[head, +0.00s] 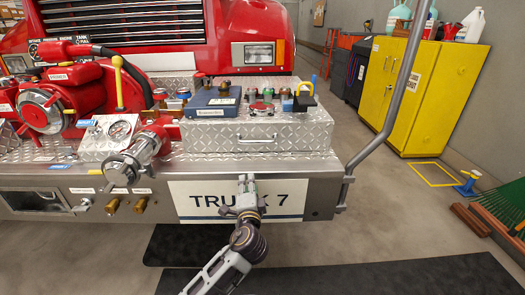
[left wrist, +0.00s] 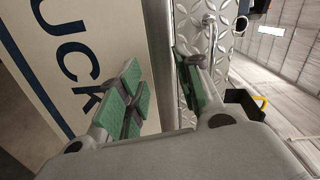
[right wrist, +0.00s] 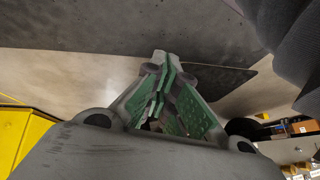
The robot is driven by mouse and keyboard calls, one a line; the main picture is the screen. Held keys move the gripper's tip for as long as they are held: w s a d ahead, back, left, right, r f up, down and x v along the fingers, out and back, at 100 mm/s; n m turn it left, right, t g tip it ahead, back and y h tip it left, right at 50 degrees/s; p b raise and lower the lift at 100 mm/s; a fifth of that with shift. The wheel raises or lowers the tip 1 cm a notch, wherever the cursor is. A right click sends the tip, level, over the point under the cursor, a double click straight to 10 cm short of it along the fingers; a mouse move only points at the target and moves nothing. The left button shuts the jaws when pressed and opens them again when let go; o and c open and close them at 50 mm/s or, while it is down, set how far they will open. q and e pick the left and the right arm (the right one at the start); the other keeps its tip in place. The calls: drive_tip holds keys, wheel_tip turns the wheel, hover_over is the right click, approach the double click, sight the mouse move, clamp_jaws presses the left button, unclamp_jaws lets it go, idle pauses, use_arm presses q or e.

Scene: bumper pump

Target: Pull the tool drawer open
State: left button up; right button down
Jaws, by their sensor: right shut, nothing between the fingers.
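The tool drawer (head: 290,143) is a closed silver diamond-plate front with a thin bar handle (head: 256,139), set on the truck's bumper. In the left wrist view, the diamond plate (left wrist: 226,52) and the curved bar handle (left wrist: 209,28) show beyond the fingers. My left gripper (head: 247,181) is in front of the "TRUCK 7" plate, below the handle and apart from it. Its green-padded fingers (left wrist: 158,80) are open with nothing held between them. My right gripper (right wrist: 167,65) is shut and empty, over the floor and away from the drawer; it is not seen in the head view.
A blue case (head: 210,103) and several small items stand on the drawer's top. The red pump (head: 45,110) and a gauge panel (head: 118,130) are to the left. A slanted grey pole (head: 392,95) rises at the right bumper end. Dark mats (head: 400,278) lie on the floor.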

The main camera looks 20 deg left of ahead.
sight(258, 143)
use_arm(q)
drive_tip(key=d+r+m+t, duration=0.1)
drive_tip(key=r, duration=0.1)
drive_tip(key=d+r+t, duration=0.1)
drive_tip(key=r, duration=0.1)
drive_tip(key=d+r+m+t, duration=0.1)
drive_tip(key=r, duration=0.1)
drive_tip(key=shift+w+d+r+m+b, duration=0.15)
drive_tip(key=shift+w+r+m+b, duration=0.15)
drive_tip(key=shift+w, duration=0.1)
use_arm(e)
drive_tip(key=shift+s+a+f+t+y, duration=0.15)
drive_tip(key=shift+s+a+t+y, duration=0.05)
drive_tip(key=shift+s+t+y, duration=0.1)
